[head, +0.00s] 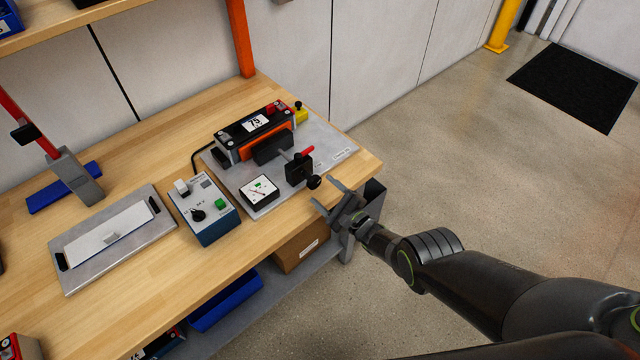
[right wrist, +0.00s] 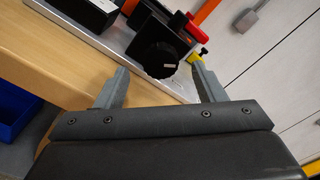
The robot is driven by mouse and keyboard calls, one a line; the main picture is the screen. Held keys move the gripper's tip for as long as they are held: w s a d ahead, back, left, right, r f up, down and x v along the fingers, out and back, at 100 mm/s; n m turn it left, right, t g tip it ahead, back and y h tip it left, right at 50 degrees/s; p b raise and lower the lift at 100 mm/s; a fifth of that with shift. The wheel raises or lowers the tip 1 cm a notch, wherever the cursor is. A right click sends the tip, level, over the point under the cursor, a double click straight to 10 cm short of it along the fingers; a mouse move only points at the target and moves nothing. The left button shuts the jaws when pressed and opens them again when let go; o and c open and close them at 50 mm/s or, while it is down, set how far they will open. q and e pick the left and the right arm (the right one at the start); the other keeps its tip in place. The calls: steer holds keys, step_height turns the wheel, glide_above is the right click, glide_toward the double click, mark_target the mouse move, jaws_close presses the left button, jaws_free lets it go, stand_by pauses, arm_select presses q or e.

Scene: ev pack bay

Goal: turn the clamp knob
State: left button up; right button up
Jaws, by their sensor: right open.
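The clamp knob (head: 314,182) is a round black knob on the near side of a black clamp block (head: 298,170) with a red handle (head: 304,153). In the right wrist view the knob (right wrist: 158,61) faces me, just beyond the fingertips and between them. My right gripper (head: 332,196) is open and empty, just short of the knob at the bench's front right edge. Its two fingers also show in the right wrist view (right wrist: 160,78), apart from the knob. My left gripper is not in view.
The clamp stands on a grey plate (head: 338,143) with an orange and black module (head: 257,136) and a small meter (head: 259,191). A blue control box (head: 204,211) and a metal tray (head: 75,271) lie to the left.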

steer(key=p+v, duration=0.6)
steer(key=v, duration=0.8)
steer(key=shift+s, duration=0.3)
steer(key=shift+d, duration=0.15)
